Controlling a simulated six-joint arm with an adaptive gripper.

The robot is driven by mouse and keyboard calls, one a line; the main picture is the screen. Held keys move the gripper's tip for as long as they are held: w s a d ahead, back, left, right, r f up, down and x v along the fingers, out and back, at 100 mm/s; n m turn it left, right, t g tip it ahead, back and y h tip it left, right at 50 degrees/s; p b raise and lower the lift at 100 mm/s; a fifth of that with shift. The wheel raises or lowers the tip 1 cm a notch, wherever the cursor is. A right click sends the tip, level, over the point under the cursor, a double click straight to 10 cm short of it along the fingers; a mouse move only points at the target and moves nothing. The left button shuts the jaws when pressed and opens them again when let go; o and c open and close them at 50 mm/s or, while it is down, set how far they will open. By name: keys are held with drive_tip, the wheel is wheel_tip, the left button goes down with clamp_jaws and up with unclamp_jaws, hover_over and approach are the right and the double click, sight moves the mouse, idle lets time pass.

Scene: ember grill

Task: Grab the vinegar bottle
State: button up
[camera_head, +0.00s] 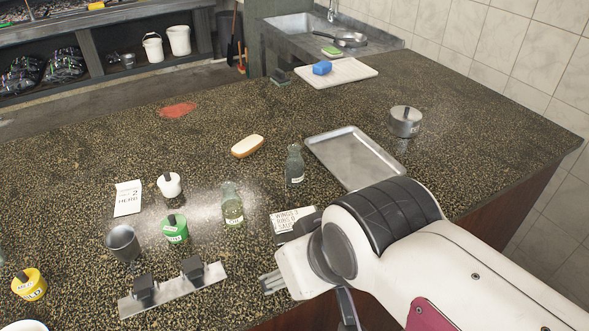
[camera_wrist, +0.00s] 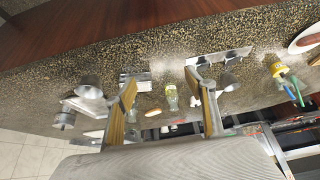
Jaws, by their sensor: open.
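Two glass bottles stand upright on the speckled counter. One is clear with yellowish liquid and a small label (camera_head: 232,208); it also shows in the wrist view (camera_wrist: 171,97), between and beyond my fingers. The other is a greyer bottle with a white label (camera_head: 294,167), farther back and to the right. I cannot read either label well enough to tell which is vinegar. My gripper (camera_head: 283,252) is open and empty, to the right of and nearer than the yellowish bottle. Its two spread fingers show in the wrist view (camera_wrist: 162,82), touching nothing visible.
A green jar (camera_head: 174,229), metal cup (camera_head: 122,244) and white jar (camera_head: 169,185) stand left of the yellowish bottle. A written card (camera_head: 290,219) lies beside my gripper. A metal tray (camera_head: 345,150) and lidded pot (camera_head: 405,122) are behind my arm. The counter's back left is mostly clear.

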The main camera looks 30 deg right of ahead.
drive_tip(key=w+a+r+m+t, duration=0.1)
drive_tip(key=w+m+t, duration=0.15)
drive_tip(key=w, duration=0.95)
drive_tip(key=w+a+r+m+t, duration=0.1)
drive_tip(key=w+a+t, duration=0.15)
drive_tip(key=w, duration=1.05)
drive_tip(key=m+g+h, duration=0.2)
drive_tip(key=m+h, duration=0.4)
drive_tip(key=h, duration=0.4)
approach(293, 164)
drive_tip(key=shift+x, duration=2.4)
drive_tip(key=shift+f, duration=0.1)
drive_tip(key=shift+x, duration=1.3)
